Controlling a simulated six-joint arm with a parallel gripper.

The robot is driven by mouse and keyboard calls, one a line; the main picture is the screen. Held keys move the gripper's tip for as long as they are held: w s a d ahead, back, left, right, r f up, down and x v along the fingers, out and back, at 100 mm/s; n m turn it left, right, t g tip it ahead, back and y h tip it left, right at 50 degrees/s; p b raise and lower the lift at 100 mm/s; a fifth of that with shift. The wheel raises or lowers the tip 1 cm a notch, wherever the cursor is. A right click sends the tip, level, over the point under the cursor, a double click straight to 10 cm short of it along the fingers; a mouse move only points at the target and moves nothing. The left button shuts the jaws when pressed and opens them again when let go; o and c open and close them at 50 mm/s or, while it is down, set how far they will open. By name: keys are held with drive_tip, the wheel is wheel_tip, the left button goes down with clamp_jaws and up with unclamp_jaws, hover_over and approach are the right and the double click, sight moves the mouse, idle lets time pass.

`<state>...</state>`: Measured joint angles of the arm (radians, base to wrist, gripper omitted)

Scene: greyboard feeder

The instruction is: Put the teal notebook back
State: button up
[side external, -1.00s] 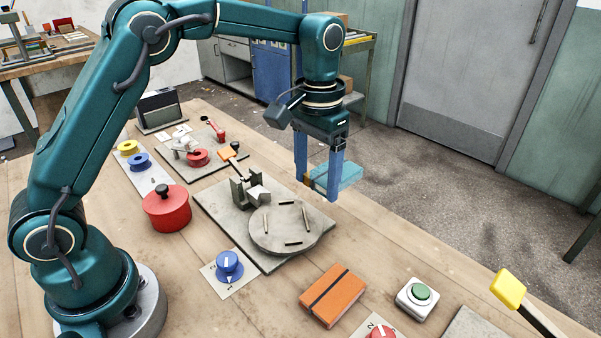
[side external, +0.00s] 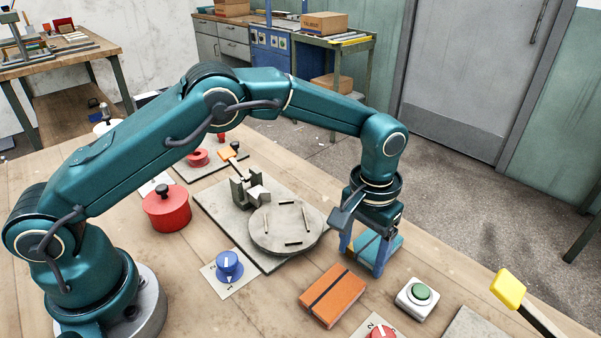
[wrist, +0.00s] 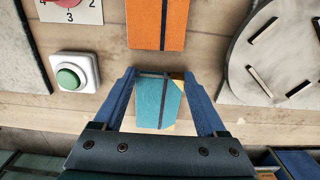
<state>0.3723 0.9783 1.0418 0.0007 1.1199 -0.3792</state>
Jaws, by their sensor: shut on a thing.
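The teal notebook (side external: 386,247) is in my gripper (side external: 363,260), low over the far edge of the table in the side view. My gripper is shut on it, with one blue finger on each side. In the wrist view the teal cover (wrist: 155,103) shows between the two fingers, with a dark strap across one end. Part of the notebook is hidden behind a finger and my wrist in the side view. I cannot tell whether it touches the tabletop.
An orange notebook (side external: 333,296) with a dark strap lies close by on the wooden table. A green push button (side external: 420,292) stands to its right. A round grey turntable (side external: 287,228) is on the left, with a blue knob (side external: 229,265) nearer the front.

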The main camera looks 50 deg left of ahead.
drive_tip(key=shift+f, duration=0.15)
drive_tip(key=o, duration=1.5)
